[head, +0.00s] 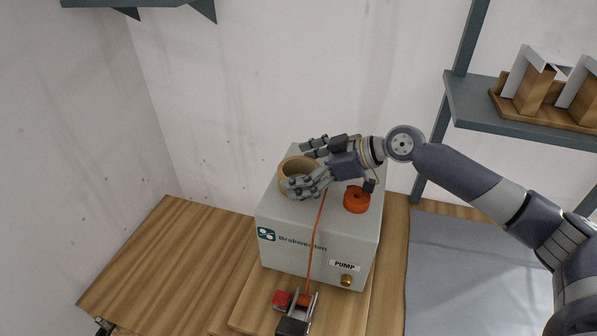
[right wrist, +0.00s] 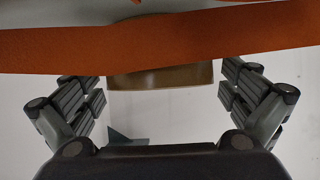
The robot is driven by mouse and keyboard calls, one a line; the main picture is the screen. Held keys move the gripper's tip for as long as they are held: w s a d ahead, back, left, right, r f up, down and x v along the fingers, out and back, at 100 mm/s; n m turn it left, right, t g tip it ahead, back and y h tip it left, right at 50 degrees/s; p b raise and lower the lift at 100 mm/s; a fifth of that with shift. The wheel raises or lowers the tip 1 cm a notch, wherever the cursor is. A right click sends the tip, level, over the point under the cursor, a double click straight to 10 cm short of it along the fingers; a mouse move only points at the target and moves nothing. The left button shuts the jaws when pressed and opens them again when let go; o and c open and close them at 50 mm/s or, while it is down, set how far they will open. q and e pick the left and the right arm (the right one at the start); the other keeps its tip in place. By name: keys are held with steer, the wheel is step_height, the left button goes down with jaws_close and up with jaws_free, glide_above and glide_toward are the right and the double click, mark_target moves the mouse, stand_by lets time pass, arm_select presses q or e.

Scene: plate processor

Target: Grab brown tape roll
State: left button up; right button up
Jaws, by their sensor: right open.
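The brown tape roll (head: 285,175) sits on top of the grey pump box (head: 275,222), near its back left. My right gripper (head: 299,167) reaches in from the right, with one finger on the far side of the roll and one on the near side. It is open. In the right wrist view, the brown roll (right wrist: 165,77) shows between the two spread fingers, with gaps at both sides. An orange band (right wrist: 160,42) crosses above and hides part of the roll.
An orange roll (head: 357,200) sits on the box just right of the gripper. An orange strip (head: 316,232) runs down the box front to a small red and grey device (head: 297,312). A shelf (head: 480,105) with wooden holders stands at right. The wooden table (head: 165,265) is clear at left.

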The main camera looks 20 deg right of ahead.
steer(key=shift+d, duration=0.1)
steer(key=c, duration=1.2)
steer(key=shift+r, duration=0.1)
